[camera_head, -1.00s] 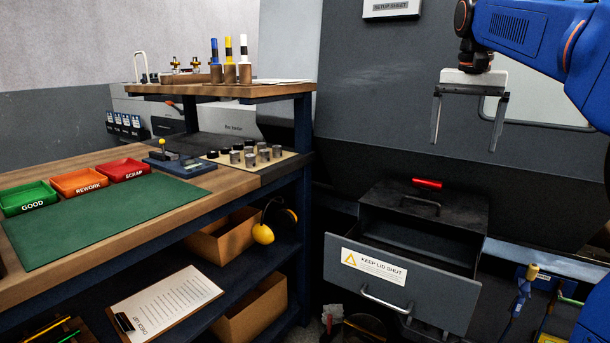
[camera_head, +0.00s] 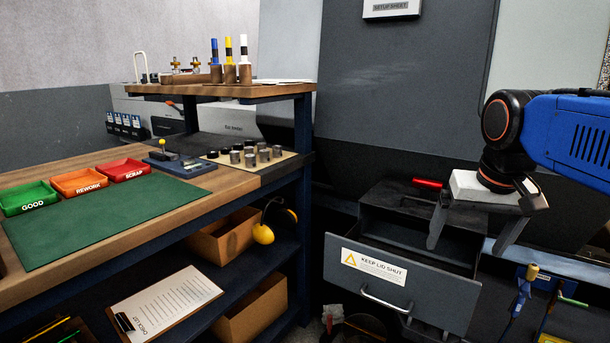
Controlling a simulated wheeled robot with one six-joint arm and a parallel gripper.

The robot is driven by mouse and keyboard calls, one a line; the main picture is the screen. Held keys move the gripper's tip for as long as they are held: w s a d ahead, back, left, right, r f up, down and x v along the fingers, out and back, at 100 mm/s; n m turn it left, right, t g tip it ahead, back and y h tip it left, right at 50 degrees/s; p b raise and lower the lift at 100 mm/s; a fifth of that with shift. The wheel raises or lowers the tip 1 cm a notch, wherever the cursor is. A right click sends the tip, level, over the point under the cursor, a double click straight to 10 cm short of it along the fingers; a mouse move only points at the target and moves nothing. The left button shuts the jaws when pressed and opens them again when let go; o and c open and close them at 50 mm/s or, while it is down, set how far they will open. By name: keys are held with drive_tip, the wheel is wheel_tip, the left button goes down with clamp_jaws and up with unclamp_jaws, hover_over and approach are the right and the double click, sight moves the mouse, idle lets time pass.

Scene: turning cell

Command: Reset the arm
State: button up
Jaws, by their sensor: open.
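My gripper (camera_head: 468,241) is at the right of the view, on the end of my blue arm. Its two grey fingers are spread apart and point down, with nothing visible between them. It shows in front of the right part of the open drawer (camera_head: 403,285) and its dark cabinet (camera_head: 385,212). I cannot tell whether a finger touches the cabinet.
The drawer is pulled out, with a silver handle. A red handle (camera_head: 428,184) lies at the cabinet top. The workbench at left holds green, orange and red trays (camera_head: 77,183), a green mat (camera_head: 105,222) and several metal cylinders (camera_head: 249,160).

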drive_tip(key=s+a+f+n, duration=0.1)
drive_tip(key=s+f, duration=0.5)
drive_tip(key=f, duration=0.2)
drive_tip(key=s+a+f+n+t, duration=0.1)
drive_tip(key=s+f, duration=0.4)
drive_tip(key=f, duration=0.3)
drive_tip(key=shift+s+f, duration=0.2)
drive_tip(key=shift+s, duration=0.2)
